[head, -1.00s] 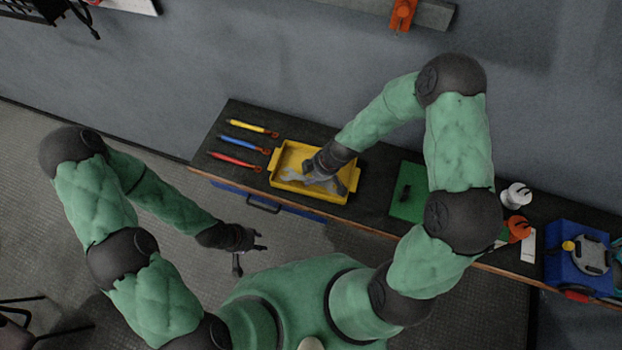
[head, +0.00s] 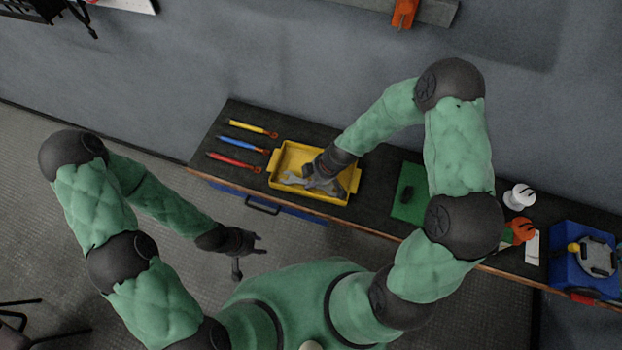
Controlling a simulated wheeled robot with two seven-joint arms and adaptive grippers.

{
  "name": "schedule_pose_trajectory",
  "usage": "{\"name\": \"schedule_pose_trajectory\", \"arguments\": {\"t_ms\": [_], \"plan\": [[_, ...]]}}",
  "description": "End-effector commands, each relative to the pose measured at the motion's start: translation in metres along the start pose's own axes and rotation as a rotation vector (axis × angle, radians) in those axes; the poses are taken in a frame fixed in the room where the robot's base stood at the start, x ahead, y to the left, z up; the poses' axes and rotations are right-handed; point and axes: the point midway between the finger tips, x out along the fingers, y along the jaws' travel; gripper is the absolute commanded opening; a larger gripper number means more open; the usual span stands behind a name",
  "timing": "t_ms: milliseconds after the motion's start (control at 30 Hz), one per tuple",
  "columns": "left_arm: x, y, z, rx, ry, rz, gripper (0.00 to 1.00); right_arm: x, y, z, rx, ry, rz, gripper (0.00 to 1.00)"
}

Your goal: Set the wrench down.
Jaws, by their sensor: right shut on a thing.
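The wrench (head: 293,179) is grey and shows its open jaw end inside the yellow tray (head: 290,151) on the dark workbench. My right gripper (head: 313,182) reaches down into the tray and is shut on the wrench. The gripper and forearm hide part of the wrench, and I cannot tell whether it touches the tray floor. My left gripper (head: 250,251) hangs in front of the bench, well away from the tray, with its fingers apart and nothing between them.
Yellow, blue and red tools (head: 240,143) lie left of the tray. A green mat (head: 410,203) with a dark item is to its right. White and orange objects (head: 519,196) and a blue box (head: 566,255) stand further right. The bench's front edge has a drawer handle (head: 263,207).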

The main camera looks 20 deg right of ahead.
Motion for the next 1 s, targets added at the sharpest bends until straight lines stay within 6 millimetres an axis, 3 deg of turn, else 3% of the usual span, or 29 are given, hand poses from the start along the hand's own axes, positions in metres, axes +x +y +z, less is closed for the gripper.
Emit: {"name": "schedule_pose_trajectory", "arguments": {"t_ms": [33,100,467,667,1000], "plan": [[-0.001,0.0,0.0,0.0,0.0,0.0,0.4,-0.001,0.0,0.0,0.0,0.0,0.0,0.35],[-0.001,0.0,0.0,0.0,0.0,0.0,0.4,-0.001,0.0,0.0,0.0,0.0,0.0,0.5],[-0.001,0.0,0.0,0.0,0.0,0.0,0.4,-0.001,0.0,0.0,0.0,0.0,0.0,0.5],[-0.012,0.004,0.0,0.0,0.0,0.0,0.4,-0.011,0.0,-0.004,0.001,0.0,-0.001,0.5],[-0.033,0.012,0.001,0.0,0.0,0.0,0.4,-0.076,0.001,-0.006,0.0,0.002,0.004,0.5]]}}
